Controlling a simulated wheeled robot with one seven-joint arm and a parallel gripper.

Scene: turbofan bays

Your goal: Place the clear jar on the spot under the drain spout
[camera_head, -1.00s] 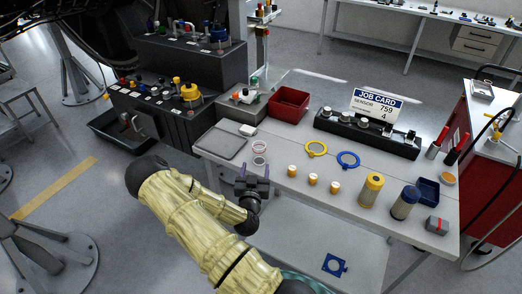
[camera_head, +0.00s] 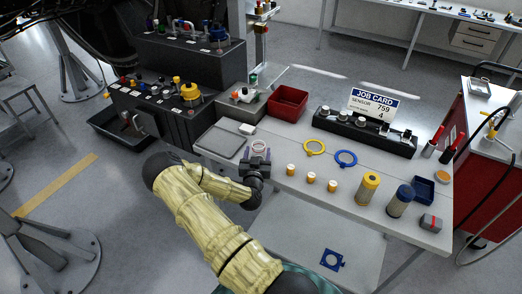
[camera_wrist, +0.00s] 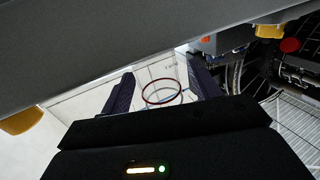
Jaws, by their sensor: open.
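The clear jar (camera_head: 259,147) stands near the front left edge of the white workbench, its lower part hidden behind my gripper. My gripper (camera_head: 257,160) is open at the jar's near side. In the wrist view the jar's reddish rim (camera_wrist: 162,92) shows between the two spread fingers of my gripper (camera_wrist: 160,90), with no clear contact visible. A dark tray (camera_head: 103,127) sits low at the left beside the black console; a small fitting (camera_head: 126,118) hangs above it, but I cannot tell whether it is the drain spout.
Left of the jar lie a grey tray (camera_head: 221,141) and a small white block (camera_head: 247,129). Behind is a red bin (camera_head: 288,102). The black console (camera_head: 165,105) stands left.

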